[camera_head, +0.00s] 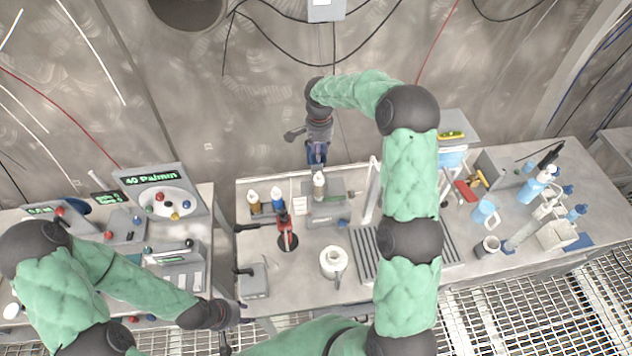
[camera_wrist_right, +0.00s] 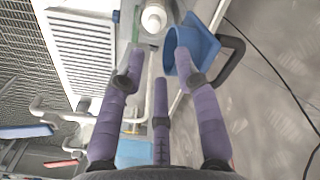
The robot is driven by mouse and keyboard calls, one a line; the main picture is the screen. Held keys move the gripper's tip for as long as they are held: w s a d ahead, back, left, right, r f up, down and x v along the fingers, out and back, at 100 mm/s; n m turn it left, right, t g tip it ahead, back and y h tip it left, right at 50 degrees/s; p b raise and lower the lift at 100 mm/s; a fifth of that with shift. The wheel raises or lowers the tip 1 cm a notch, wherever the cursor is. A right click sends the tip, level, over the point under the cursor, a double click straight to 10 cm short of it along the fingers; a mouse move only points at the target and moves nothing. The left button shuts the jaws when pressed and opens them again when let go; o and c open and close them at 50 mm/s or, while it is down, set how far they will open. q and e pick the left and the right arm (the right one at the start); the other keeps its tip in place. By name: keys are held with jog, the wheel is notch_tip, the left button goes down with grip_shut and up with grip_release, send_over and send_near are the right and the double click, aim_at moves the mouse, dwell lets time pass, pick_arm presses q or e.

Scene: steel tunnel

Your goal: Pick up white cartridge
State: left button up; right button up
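The white cartridge (camera_head: 319,184) stands upright at the grey device (camera_head: 326,213) near the back of the middle table. In the right wrist view a round white top, apparently the same cartridge (camera_wrist_right: 153,18), shows beyond the fingertips. My right gripper (camera_head: 318,160) reaches in from behind, just above and behind the cartridge in the head view. Its purple fingers (camera_wrist_right: 160,62) are spread, with nothing between them. My left gripper (camera_head: 228,314) is low at the left, by the table's front corner and away from the cartridge. Its fingers are too unclear to judge.
Amber-bodied cartridges (camera_head: 253,197) and a red tool (camera_head: 285,236) stand left of the device. A blue cup-like part (camera_wrist_right: 190,55) with a dark handle is close to my right fingers. My right arm hides part of the table.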

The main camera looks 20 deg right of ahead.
send_over(319, 173)
jog(key=f, duration=0.5)
jog(key=shift+w+d+p, duration=0.1)
jog(key=shift+w+p, duration=0.2)
jog(key=shift+s+f, duration=0.15)
jog(key=shift+f, duration=0.15)
jog(key=shift+s+f+p, duration=0.2)
jog(key=shift+f+p, duration=0.6)
jog(key=shift+f, duration=1.5)
jog(key=shift+c, duration=0.3)
grip_shut()
